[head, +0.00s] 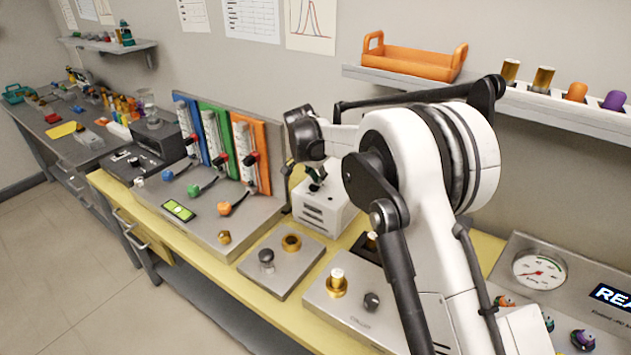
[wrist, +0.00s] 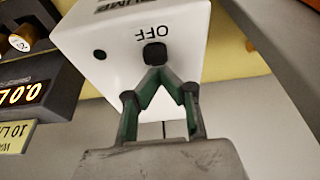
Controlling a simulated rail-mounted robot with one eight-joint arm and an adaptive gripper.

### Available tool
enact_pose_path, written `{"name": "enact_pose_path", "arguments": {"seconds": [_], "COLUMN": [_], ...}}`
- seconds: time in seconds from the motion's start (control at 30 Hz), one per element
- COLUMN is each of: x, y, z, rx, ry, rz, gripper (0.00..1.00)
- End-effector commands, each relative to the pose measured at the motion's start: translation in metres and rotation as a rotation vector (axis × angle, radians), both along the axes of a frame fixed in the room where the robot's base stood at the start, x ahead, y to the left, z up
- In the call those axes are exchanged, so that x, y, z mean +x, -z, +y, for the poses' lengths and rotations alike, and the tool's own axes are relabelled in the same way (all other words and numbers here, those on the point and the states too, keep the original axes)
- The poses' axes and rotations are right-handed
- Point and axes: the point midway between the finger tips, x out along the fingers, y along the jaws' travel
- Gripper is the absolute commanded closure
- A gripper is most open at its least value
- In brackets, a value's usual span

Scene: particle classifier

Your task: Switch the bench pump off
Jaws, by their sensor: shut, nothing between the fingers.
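The bench pump (head: 322,207) is a white box on the yellow bench, left of my arm's large white links. In the wrist view the pump (wrist: 190,45) shows a face with the word OFF, upside down in the picture. A black switch (wrist: 155,53) sits beside that word. My gripper (wrist: 158,72) is shut and empty, its green-and-grey fingertips meeting right at the switch's lower edge. I cannot tell whether they touch it. In the head view my gripper (head: 315,176) is at the top of the pump, partly hidden, and the switch cannot be made out.
Blue, green and orange flowmeter panels (head: 250,150) stand left of the pump. A plate with knobs (head: 280,262) lies in front, and a panel with a brass valve (head: 337,284) is nearer. A wall shelf holds an orange tray (head: 415,62). A gauge (head: 540,270) stands right of my arm.

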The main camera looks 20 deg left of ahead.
Motion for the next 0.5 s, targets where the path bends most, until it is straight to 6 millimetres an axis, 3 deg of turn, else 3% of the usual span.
{"name": "enact_pose_path", "arguments": {"seconds": [0.17,0.5], "x": [0.028,0.007], "y": [0.001,-0.055], "z": [-0.008,-0.003], "rx": [0.001,0.001], "ry": [0.004,0.001], "rz": [-0.003,-0.003], "gripper": [1.0,1.0]}}
